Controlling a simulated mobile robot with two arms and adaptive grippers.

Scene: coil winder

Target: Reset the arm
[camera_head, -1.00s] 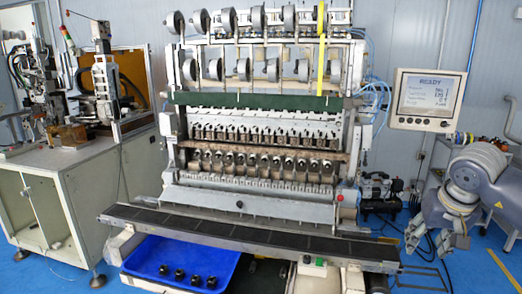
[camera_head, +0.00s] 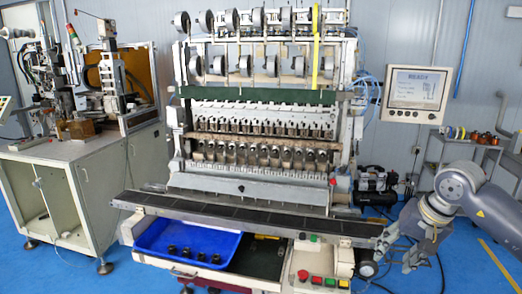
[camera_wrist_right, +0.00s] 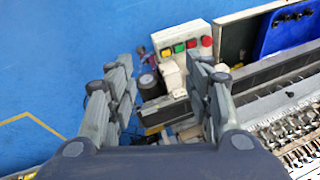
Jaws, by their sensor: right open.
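My right arm comes in from the right edge in the head view. Its gripper (camera_head: 392,255) hangs low beside the right end of the machine's black front rail. In the right wrist view the right gripper (camera_wrist_right: 160,90) has its two fingers spread wide, with nothing between them. The coil winder (camera_head: 262,150) stands in the middle, with several spindles in a row and wire pulleys on top. My left gripper is in neither view.
A blue tray (camera_head: 190,238) with several dark parts sits under the front rail (camera_head: 250,218). A button box (camera_head: 312,262) is at the right front. A screen (camera_head: 415,92) hangs right. A white cabinet (camera_head: 50,190) stands left. Blue floor is free at right.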

